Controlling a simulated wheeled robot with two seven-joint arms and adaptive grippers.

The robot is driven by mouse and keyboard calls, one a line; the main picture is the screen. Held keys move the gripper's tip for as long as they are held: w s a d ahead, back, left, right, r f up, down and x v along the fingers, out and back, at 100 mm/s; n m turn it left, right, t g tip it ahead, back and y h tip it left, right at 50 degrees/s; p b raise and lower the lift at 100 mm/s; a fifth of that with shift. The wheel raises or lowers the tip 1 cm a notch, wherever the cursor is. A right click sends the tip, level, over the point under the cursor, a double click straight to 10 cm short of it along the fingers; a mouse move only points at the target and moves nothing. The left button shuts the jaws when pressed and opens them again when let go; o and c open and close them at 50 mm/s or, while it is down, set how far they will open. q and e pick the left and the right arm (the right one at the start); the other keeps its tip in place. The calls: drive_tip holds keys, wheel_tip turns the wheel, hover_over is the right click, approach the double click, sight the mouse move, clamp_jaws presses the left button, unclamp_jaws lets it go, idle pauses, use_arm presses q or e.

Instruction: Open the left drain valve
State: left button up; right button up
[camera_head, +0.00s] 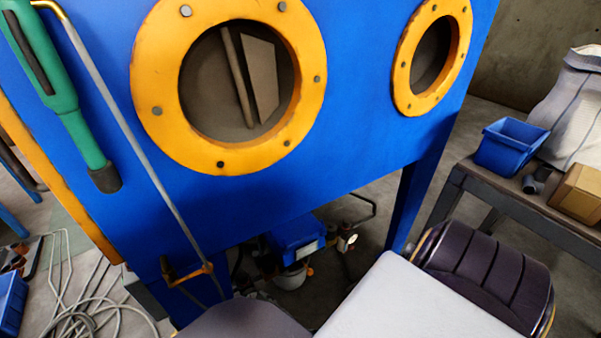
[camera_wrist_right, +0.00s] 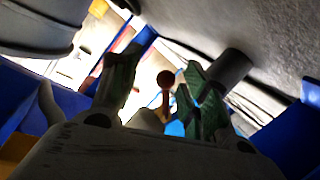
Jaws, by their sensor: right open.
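A metal pipe (camera_head: 150,150) runs down the blue cabinet front to a brown-orange handle or bracket (camera_head: 188,274) at the lower left. Small fittings (camera_head: 344,240) show under the cabinet at the centre. I cannot tell which of these is the left drain valve. In the right wrist view my right gripper (camera_wrist_right: 163,90) is open, with its green-padded fingers apart. A round red-brown knob on a stem (camera_wrist_right: 165,80) appears in the gap between them, seemingly beyond the fingertips and not gripped. In the head view the right fingers cannot be made out. My left gripper is not in view.
The blue cabinet (camera_head: 345,145) has two yellow-ringed ports. A teal handle (camera_head: 65,95) is at its upper left. Loose hoses (camera_head: 85,315) lie on the floor at left. A side table (camera_head: 520,205) at right holds a blue bin (camera_head: 510,147).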

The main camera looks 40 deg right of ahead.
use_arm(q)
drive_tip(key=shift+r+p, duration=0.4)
use_arm(e)
drive_tip(key=shift+d+r+n+h, duration=0.15)
drive_tip(key=shift+r+n+h, duration=0.2)
drive_tip(key=shift+n, duration=0.25)
use_arm(q)
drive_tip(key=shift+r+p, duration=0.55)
drive_tip(key=shift+p, duration=0.05)
use_arm(e)
drive_tip(key=shift+d+r+n, duration=0.15)
drive_tip(key=shift+r+n, duration=0.05)
drive_tip(key=shift+n, duration=0.3)
drive_tip(key=shift+s+g, duration=0.15)
drive_tip(key=shift+g, duration=0.15)
